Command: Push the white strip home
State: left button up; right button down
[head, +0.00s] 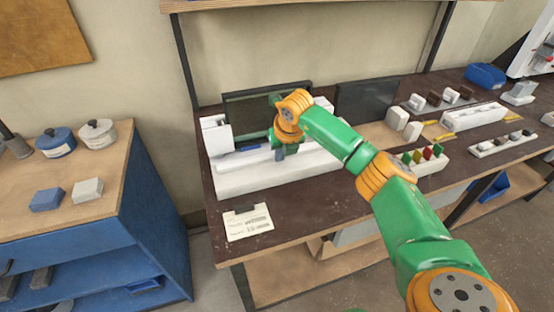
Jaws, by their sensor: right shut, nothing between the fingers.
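A long white fixture (235,184) lies along the left part of the dark bench, with a raised white block (217,138) at its left end. A pale white strip (312,160) appears to run along its top, but it is hard to separate from the white fixture. My right gripper (279,154) is shut and empty, pointing down at the middle of the fixture. It hides part of the strip; I cannot tell whether it touches it. My left gripper is not in view.
A paper card (248,222) lies at the bench's front left. A dark-framed panel (245,108) stands behind the fixture. To the right are a holder with coloured pieces (422,160) and a white block (473,117). A blue cabinet (150,215) stands left, across a gap.

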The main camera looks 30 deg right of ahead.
jog(key=shift+w+d+b, duration=0.15)
jog(key=shift+w+d, duration=0.05)
jog(key=shift+w, duration=0.6)
jog(key=shift+w+d+b, duration=0.15)
jog(key=shift+w, duration=0.65)
jog(key=shift+s+p, duration=0.4)
jog(key=shift+s, duration=0.1)
jog(key=shift+s+a, duration=0.2)
jog(key=shift+s, duration=0.35)
notch_tip(320, 180, up, 8)
jog(key=p, duration=0.7)
jog(key=shift+f, duration=0.1)
